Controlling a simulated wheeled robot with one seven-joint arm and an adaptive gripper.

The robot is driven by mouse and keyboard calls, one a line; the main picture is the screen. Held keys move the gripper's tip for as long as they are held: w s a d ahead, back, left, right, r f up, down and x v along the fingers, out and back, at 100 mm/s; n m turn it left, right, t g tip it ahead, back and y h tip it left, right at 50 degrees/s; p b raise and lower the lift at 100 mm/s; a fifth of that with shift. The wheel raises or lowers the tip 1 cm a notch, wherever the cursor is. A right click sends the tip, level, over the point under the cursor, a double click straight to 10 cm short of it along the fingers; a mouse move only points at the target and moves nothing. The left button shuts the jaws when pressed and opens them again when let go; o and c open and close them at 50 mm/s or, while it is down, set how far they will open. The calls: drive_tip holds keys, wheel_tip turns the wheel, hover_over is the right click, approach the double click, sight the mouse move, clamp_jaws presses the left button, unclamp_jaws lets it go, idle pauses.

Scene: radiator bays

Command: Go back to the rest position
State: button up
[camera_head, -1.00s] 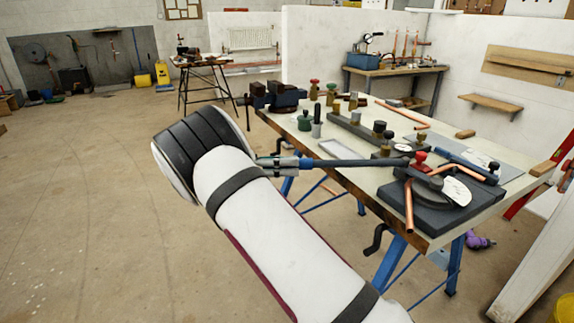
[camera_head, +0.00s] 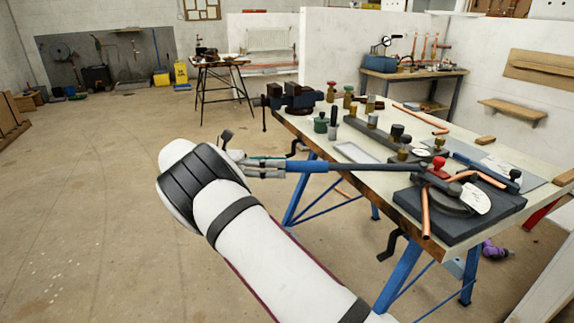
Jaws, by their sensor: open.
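My gripper (camera_head: 268,165) is open at the end of my white and black arm, left of the workbench. Its fingertips are by the left end of the pipe bender's long handle (camera_head: 365,167), whose blue grip shows. I cannot tell whether they touch it. My wrist hides part of the gripper. The handle reaches right to the dark bender (camera_head: 462,222) at the bench's near end. A bent copper pipe (camera_head: 425,212) lies in the bender, beside a red knob (camera_head: 438,162).
The workbench (camera_head: 355,152) fills the right, with a vise (camera_head: 292,97) at its far left corner and several fittings and tools on top. A black crank (camera_head: 392,243) juts from its near edge. A second bench (camera_head: 414,73) and small table (camera_head: 222,63) stand behind.

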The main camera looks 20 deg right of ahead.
drive_tip(key=shift+a, duration=0.25)
drive_tip(key=s+d+r+m+y, duration=0.4)
drive_tip(key=s+d+r+y, duration=0.15)
drive_tip(key=s, duration=0.25)
drive_tip(key=s+d+r+m+y, duration=0.3)
drive_tip(key=s+d+r+y, duration=0.15)
drive_tip(key=s+d, duration=0.35)
drive_tip(key=s+a+f+m+t+y, duration=0.2)
drive_tip(key=s+a+m, duration=0.1)
drive_tip(key=s, duration=0.7)
drive_tip(key=s+a+f+m+t+y, duration=0.2)
drive_tip(key=s+m+y, duration=0.15)
drive_tip(key=s, duration=0.55)
drive_tip(key=s+a+f+m+t+y, duration=0.2)
drive_tip(key=s+a+m+t, duration=0.1)
drive_tip(key=s, duration=0.7)
wheel_tip(320, 180, up, 18)
drive_tip(key=t+p, duration=0.2)
drive_tip(key=p, duration=1.4)
drive_tip(key=shift+w+a+t+p, duration=0.15)
drive_tip(key=shift+t+p, duration=0.15)
drive_tip(key=shift+t, duration=0.1)
